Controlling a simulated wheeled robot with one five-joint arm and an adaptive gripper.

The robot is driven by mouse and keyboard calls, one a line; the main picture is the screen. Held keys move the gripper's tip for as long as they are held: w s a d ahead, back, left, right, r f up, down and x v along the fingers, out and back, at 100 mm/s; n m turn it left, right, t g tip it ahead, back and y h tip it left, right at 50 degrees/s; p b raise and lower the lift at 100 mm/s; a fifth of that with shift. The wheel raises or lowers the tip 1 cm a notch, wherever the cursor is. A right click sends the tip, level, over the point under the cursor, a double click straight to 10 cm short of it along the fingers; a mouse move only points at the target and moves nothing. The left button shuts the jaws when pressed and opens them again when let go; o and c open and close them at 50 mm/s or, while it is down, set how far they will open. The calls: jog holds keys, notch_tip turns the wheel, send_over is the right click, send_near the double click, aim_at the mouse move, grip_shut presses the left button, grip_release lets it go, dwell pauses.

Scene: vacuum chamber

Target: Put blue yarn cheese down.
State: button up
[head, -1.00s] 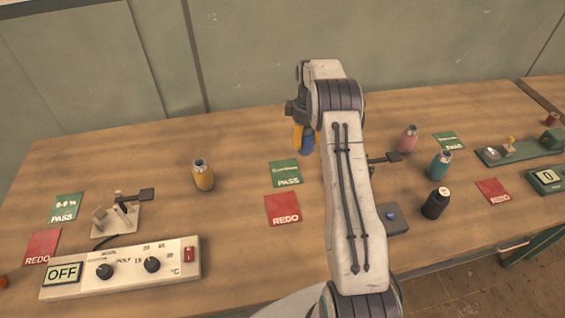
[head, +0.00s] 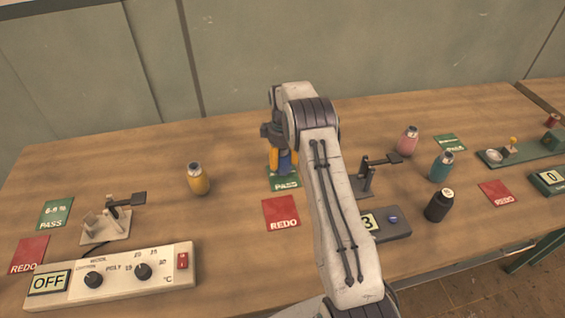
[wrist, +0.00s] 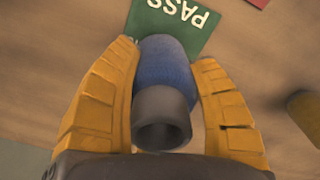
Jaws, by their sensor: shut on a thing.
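The blue yarn cheese (head: 286,161) is a blue rounded body. In the wrist view its grey hollow tube end (wrist: 162,120) points toward the camera and the blue body (wrist: 166,68) lies between my fingers. My gripper (head: 280,162) has orange-yellow fingers; they show in the wrist view (wrist: 165,65), shut on the cheese from both sides. The cheese is over or on the green PASS card (head: 284,184) at mid-table; I cannot tell whether it touches. Part of the card is hidden in the head view, but it shows beyond the cheese in the wrist view (wrist: 190,18).
A red REDO card (head: 281,213) lies in front of the PASS card. A yellow cheese (head: 198,179) stands to the left. Pink (head: 408,141), teal (head: 441,166) and black (head: 439,205) ones stand right. A dial box (head: 120,277) is front left. Bare wood lies between.

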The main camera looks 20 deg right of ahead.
jog(key=shift+f, duration=0.35)
jog(key=o, duration=1.2)
jog(key=s+a+r+m+t, duration=0.1)
jog(key=s+a+r, duration=0.15)
jog(key=r, duration=0.85)
jog(key=s+a+r, duration=0.2)
jog(key=s+r, duration=0.2)
jog(key=r, duration=0.7)
jog(key=s+a+r+m+t, duration=0.1)
jog(key=s+a+r, duration=0.2)
jog(key=s, duration=0.7)
jog(key=s+a+r+m+t, duration=0.1)
jog(key=s+a+r+m, duration=0.15)
jog(key=s, duration=0.75)
jog(key=s+a+f+t, duration=0.1)
jog(key=s+a+f, duration=0.1)
jog(key=s, duration=0.8)
jog(key=shift+s+a+f+m+b, duration=0.15)
jog(key=shift+s+f+m+b, duration=0.2)
jog(key=shift+f, duration=0.55)
